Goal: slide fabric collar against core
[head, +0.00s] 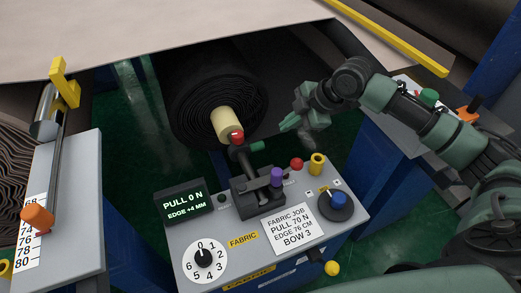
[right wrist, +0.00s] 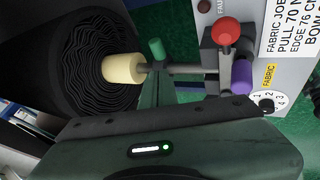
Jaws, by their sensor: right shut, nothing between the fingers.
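The dark fabric roll (head: 190,97) lies behind the console, with a cream core (head: 225,122) sticking out of its near end. A dark shaft runs from the console to the core. A green-tipped handle (head: 257,146) stands out from the shaft close to the core; it also shows in the right wrist view (right wrist: 156,48). I cannot tell whether the collar touches the core. My right gripper (head: 290,126) is shut and empty, right of the core and apart from the handle in the head view. My left gripper is out of view.
The grey console (head: 190,235) carries a display (head: 185,203) reading PULL 0 N, EDGE +4 MM, a purple knob (head: 277,177), a red button (head: 297,163), a yellow post (head: 317,163) and a blue knob (head: 339,199). A scale stand (head: 75,190) is at left.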

